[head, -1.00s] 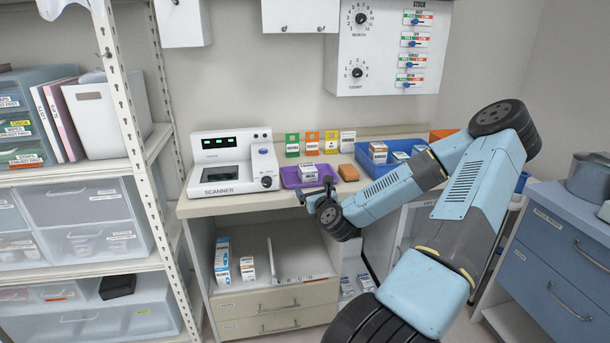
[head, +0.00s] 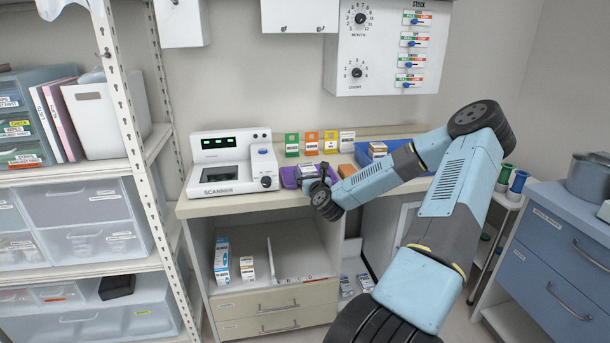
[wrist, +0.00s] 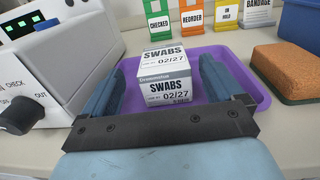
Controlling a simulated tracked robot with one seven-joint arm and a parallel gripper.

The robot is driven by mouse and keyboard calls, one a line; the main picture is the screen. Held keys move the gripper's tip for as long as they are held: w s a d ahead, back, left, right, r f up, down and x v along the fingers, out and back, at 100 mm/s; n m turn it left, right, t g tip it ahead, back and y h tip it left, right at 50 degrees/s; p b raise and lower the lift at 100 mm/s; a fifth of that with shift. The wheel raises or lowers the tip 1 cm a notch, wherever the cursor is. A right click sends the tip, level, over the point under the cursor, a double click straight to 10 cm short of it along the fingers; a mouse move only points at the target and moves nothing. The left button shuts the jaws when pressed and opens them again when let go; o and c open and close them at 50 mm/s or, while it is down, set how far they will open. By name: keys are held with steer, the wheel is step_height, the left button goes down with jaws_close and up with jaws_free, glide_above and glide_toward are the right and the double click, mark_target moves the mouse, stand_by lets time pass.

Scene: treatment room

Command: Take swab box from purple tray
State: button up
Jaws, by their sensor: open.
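The swab box (wrist: 165,79) is a small white and grey carton marked SWABS 02/27. It sits upright on the purple tray (wrist: 215,52) in the wrist view. My gripper (wrist: 161,88) is open, with one blue finger on each side of the box; gaps show between the fingers and the box. In the head view my gripper (head: 322,182) is over the purple tray (head: 289,178), and the box (head: 307,171) is partly hidden behind it.
The scanner (head: 232,162) stands close on the left of the tray. A brown sponge-like block (head: 346,170) lies on the right. A blue bin (head: 364,154) is farther right. Small signs (head: 312,143) stand along the back of the counter.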

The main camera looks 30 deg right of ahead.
mark_target(304, 164)
steer(key=shift+x, duration=2.15)
steer(key=shift+d, duration=0.15)
steer(key=shift+s, duration=0.1)
steer(key=c, duration=1.1)
steer(key=shift+o, duration=0.2)
